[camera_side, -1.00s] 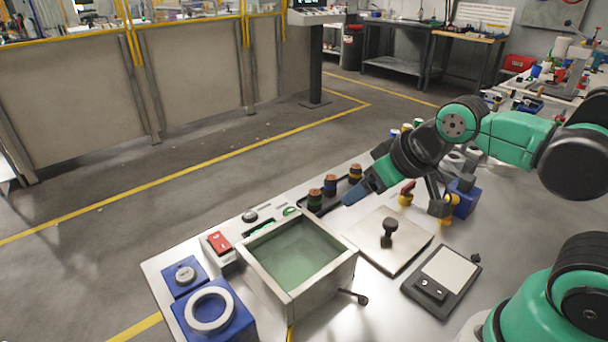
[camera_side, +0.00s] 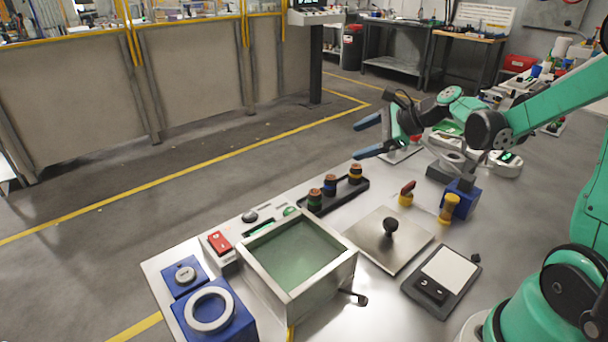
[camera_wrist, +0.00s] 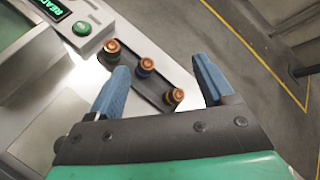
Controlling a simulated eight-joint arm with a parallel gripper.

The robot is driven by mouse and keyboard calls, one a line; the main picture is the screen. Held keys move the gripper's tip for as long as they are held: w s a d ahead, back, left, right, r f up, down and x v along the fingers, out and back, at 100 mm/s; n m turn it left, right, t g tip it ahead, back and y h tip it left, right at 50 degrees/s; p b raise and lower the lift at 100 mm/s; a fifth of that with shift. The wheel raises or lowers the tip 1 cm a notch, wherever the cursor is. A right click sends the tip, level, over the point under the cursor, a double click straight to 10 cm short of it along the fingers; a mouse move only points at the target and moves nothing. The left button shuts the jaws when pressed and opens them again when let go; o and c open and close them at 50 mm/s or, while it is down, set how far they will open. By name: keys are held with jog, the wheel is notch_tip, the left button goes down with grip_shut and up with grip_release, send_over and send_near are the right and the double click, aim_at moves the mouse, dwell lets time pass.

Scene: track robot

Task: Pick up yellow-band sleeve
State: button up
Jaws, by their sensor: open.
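The yellow-band sleeve (camera_side: 355,173), a brown-topped cylinder with a yellow band, stands upright at the far right end of a dark tray (camera_side: 340,195). In the wrist view, this sleeve (camera_wrist: 174,97) shows from above between my fingers, its band hard to read. A blue-band sleeve (camera_side: 330,186) and a green-band sleeve (camera_side: 315,199) stand in the same tray. My gripper (camera_side: 367,137) is open and empty, above and beyond the yellow-band sleeve in the side view. Its two blue fingers (camera_wrist: 160,66) are apart and touch no sleeve.
A square open-topped tank (camera_side: 300,255) stands left of centre. A knobbed metal plate (camera_side: 385,247), a scale (camera_side: 445,275), a blue block (camera_side: 462,199) and a yellow-bodied piece (camera_side: 449,209) lie to the right. A red-handled piece (camera_side: 406,194) stands near the sleeve tray.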

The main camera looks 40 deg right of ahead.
jog(key=d+f+m+t, duration=0.1)
jog(key=d+m+t, duration=0.2)
jog(key=d+m, duration=0.4)
send_near(347, 180)
jog(key=r, duration=0.1)
jog(key=w+r, duration=0.2)
jog(key=shift+w+a+m, duration=0.2)
jog(key=shift+a+m, duration=0.05)
jog(key=shift+m, duration=0.05)
jog(key=shift+x, duration=1.05)
jog(key=x, duration=0.5)
jog(key=shift+w+a+f, duration=0.1)
jog(key=shift+w+f, duration=0.1)
jog(key=shift+f, duration=0.15)
jog(key=shift+c, duration=0.2)
grip_shut()
